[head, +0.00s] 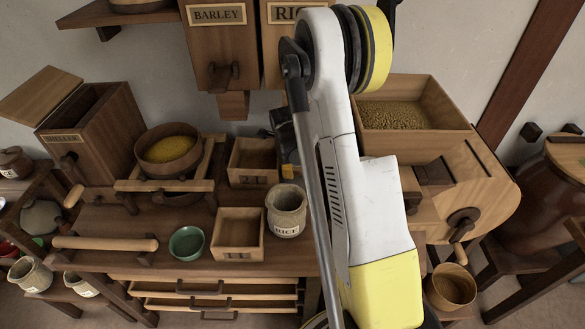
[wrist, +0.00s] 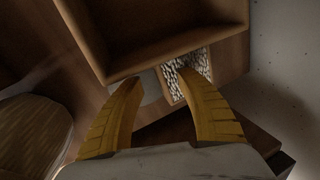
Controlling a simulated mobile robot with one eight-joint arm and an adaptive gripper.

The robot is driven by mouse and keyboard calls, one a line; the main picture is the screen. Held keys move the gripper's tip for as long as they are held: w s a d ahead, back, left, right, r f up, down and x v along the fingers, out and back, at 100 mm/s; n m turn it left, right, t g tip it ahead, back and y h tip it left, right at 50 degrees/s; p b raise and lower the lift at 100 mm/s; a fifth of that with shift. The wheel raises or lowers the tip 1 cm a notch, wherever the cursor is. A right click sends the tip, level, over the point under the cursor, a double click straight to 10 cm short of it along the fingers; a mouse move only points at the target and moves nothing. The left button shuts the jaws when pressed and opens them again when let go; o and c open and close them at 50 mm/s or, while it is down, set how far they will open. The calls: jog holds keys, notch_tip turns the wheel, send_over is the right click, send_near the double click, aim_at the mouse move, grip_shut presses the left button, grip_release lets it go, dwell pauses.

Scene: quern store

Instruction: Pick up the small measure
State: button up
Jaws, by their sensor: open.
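Two square open wooden boxes with dark marks on their fronts stand on the bench in the head view, a back box (head: 241,180) and a front box (head: 228,250). I cannot tell which thing is the small measure. My gripper (wrist: 160,78) is open, its yellow fingers apart. In the head view its dark and yellow end (head: 287,148) shows just right of the back box, partly hidden by my arm. In the wrist view an open wooden box (wrist: 165,65) lies just beyond the fingertips. A small patch of pale speckled grain (wrist: 191,75) shows by the right fingertip; its holder is unclear.
A rice jar (head: 287,222) and a green bowl (head: 187,243) stand near the front box. A round tub of yellow grain (head: 165,172) stands left on a frame. Wall hoppers labelled barley (head: 215,45) and rice hang above. A grain-filled wooden hopper (head: 415,90) stands right.

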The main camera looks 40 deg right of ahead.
jog(key=b+x, duration=0.1)
jog(key=x, duration=0.2)
jog(key=shift+d+f, duration=0.2)
jog(key=shift+r, duration=0.1)
grip_shut()
